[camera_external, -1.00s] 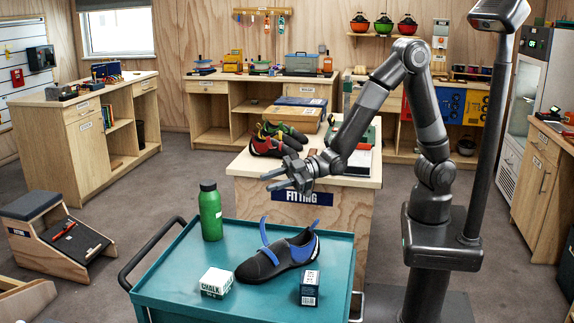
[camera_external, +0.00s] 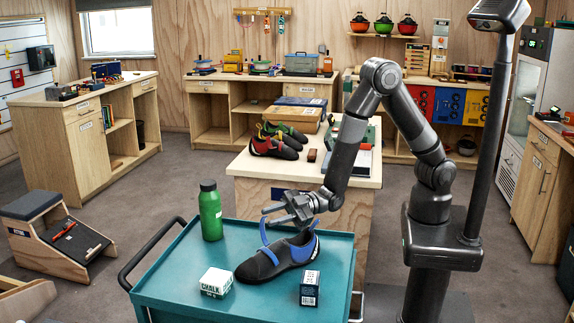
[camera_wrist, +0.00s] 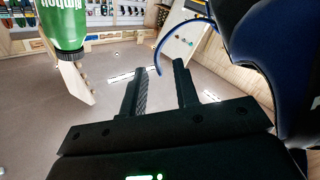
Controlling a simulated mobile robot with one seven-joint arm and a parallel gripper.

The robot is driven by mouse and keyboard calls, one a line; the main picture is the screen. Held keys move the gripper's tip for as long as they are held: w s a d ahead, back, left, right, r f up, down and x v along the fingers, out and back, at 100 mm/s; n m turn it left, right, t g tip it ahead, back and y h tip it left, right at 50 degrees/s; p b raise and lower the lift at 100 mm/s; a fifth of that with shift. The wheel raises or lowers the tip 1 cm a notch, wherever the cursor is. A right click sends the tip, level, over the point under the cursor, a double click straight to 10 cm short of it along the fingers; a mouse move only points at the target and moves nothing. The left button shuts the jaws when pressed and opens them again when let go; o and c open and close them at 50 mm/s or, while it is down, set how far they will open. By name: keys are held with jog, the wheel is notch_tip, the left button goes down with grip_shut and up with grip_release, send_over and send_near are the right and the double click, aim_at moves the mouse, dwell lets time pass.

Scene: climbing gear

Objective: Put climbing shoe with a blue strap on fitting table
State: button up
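The climbing shoe (camera_external: 280,258), black and blue with a raised blue strap (camera_external: 264,232), stands on the teal cart (camera_external: 188,268). In the wrist view the shoe (camera_wrist: 285,40) fills the upper right, and its thin strap (camera_wrist: 164,44) curves down near my fingertips. My gripper (camera_external: 267,215) is just above the shoe, level with the strap's top. In the wrist view my gripper's two fingers (camera_wrist: 158,82) are apart. I cannot tell whether the strap lies between them. The fitting table (camera_external: 256,172) is behind the cart; my arm partly covers its front sign.
A green bottle (camera_external: 211,214), a white chalk box (camera_external: 216,281) and a dark blue box (camera_external: 310,288) share the cart. On the fitting table are red and green shoes (camera_external: 272,147) and boxes (camera_external: 293,115). Its front left top is clear.

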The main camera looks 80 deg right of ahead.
aim_at(265, 217)
jog(key=shift+x, duration=1.55)
grip_shut()
